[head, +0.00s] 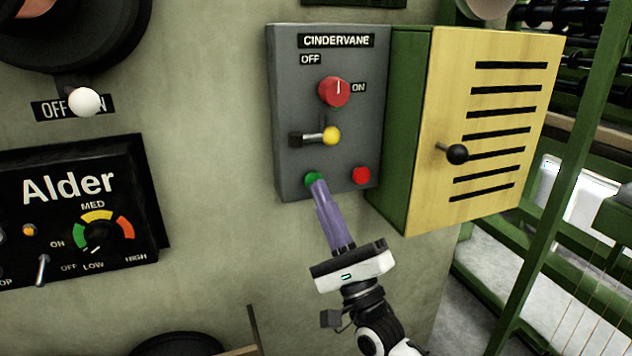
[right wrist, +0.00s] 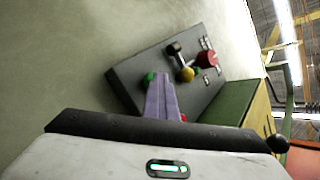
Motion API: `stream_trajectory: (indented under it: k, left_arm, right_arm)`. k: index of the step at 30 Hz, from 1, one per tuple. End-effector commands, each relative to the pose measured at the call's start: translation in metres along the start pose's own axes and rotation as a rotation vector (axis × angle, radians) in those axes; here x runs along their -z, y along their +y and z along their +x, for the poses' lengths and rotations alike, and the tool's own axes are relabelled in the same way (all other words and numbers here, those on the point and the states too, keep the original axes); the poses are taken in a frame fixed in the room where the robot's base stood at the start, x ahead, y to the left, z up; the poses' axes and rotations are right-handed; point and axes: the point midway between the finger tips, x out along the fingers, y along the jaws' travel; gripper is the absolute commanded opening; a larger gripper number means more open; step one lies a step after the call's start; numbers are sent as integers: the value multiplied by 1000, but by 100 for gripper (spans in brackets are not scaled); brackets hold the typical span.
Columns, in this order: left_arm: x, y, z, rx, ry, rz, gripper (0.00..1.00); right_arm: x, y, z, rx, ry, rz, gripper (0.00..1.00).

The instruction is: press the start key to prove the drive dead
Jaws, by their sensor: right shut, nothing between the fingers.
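The grey control box labelled CINDERVANE (head: 290,80) is on the wall in the head view. A green key (head: 312,178) is at its lower left, partly covered by my fingertips. My right gripper (head: 318,184) is shut and empty, its purple fingers pointing up at the green key. The tips overlap the key's lower edge; I cannot tell whether they press it. In the right wrist view the green key (right wrist: 149,78) shows just left of the fingertips (right wrist: 160,77). A red key (head: 361,175) is at the lower right. My left gripper is not in view.
The box also has a red rotary knob (head: 334,92) and a yellow-tipped lever (head: 331,135). A yellow slotted door (head: 500,110) with a black knob (head: 457,154) stands out to the right. The black Alder panel (head: 75,210) is at left.

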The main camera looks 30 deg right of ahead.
Motion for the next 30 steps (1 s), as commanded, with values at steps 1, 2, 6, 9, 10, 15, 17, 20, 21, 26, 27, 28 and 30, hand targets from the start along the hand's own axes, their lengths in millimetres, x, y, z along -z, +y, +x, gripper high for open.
stream_trajectory:
  k: [1,2,6,9,10,15,17,20,21,26,27,28,30]
  left_arm:
    - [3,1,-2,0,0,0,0]
    - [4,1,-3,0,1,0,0]
    - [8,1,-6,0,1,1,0]
    - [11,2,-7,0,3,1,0]
    - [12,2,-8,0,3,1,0]
    - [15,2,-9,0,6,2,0]
    - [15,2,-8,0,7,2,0]
    - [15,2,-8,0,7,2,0]
    - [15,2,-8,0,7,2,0]
    - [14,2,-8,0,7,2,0]
    - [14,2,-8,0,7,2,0]
    - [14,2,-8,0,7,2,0]
    - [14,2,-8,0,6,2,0]
  right_arm:
    - [-1,1,-5,-14,7,2,0]
    - [-3,-1,-8,-15,7,1,0]
    - [-11,-9,-17,-10,4,0,0]
    - [-17,-15,-24,-9,2,1,0]
    - [-18,-16,-26,-8,2,1,0]
    - [-24,-22,-33,-5,0,0,0]
    - [-25,-23,-34,-4,0,-1,0]
    - [-25,-23,-34,-3,-1,-1,0]
    - [-25,-23,-34,-3,-1,-1,0]
    - [-25,-23,-34,-2,-2,-1,0]
    - [-25,-23,-33,-2,-2,-1,0]
    - [-25,-23,-33,-2,-2,-1,0]
    - [-25,-23,-33,-2,-2,-1,0]
